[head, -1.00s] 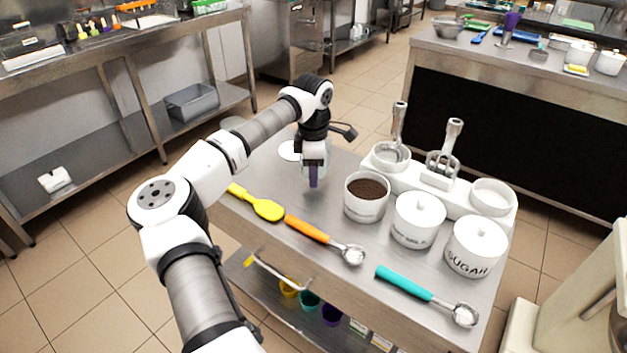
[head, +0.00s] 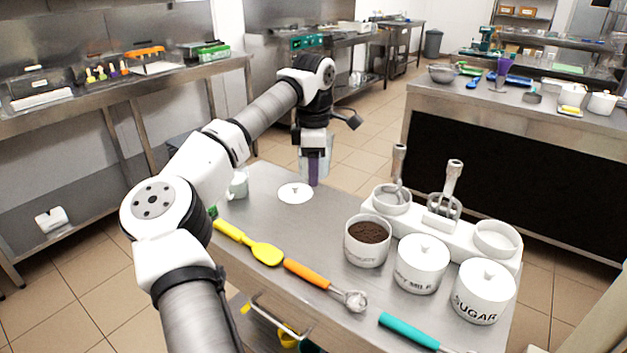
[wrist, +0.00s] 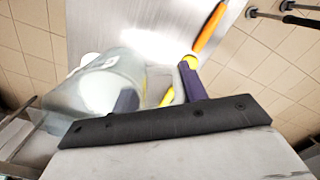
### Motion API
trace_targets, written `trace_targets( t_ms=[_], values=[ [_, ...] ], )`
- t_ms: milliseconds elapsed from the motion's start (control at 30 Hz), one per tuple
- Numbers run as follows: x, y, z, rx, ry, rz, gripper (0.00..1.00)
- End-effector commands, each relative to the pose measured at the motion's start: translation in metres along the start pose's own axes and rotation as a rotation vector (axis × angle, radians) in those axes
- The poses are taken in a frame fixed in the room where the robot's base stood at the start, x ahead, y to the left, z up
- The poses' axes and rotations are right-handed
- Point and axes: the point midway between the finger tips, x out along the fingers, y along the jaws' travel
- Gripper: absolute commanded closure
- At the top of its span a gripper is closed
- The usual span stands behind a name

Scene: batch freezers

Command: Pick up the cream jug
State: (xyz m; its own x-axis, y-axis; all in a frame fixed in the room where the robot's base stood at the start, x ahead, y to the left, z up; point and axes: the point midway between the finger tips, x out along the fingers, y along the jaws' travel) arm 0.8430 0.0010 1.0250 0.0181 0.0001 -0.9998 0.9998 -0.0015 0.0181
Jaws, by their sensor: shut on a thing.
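The cream jug (wrist: 108,92) looks clear, with white contents, and fills the left of the wrist view. My gripper (head: 313,183) is shut on it and holds it over the far end of the steel table. In the wrist view one purple finger of my gripper (wrist: 158,90) overlaps the jug's side and the other stands to its right. I cannot tell exactly which part is pinched. In the head view the jug (head: 327,158) shows only as a pale, see-through shape behind the fingers.
A white disc (head: 295,193) lies on the steel table (head: 262,187). A pale cup-like vessel (head: 238,184) stands at its left edge. A yellow spatula (head: 266,253), orange scoop (head: 310,274), brown-filled tub (head: 368,241) and sugar jar (head: 484,291) are nearer. A white rack (head: 422,217) stands right.

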Motion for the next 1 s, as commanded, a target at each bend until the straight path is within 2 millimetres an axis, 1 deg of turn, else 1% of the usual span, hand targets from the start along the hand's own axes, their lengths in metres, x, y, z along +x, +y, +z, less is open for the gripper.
trace_targets(
  t_ms=[100,400,1000],
  values=[
    [-0.010,0.001,0.001,0.000,0.000,0.002,0.94],
    [-0.023,0.001,0.000,0.000,0.000,0.001,0.94],
    [-0.026,0.001,0.000,0.000,0.000,0.001,0.94]
  ],
)
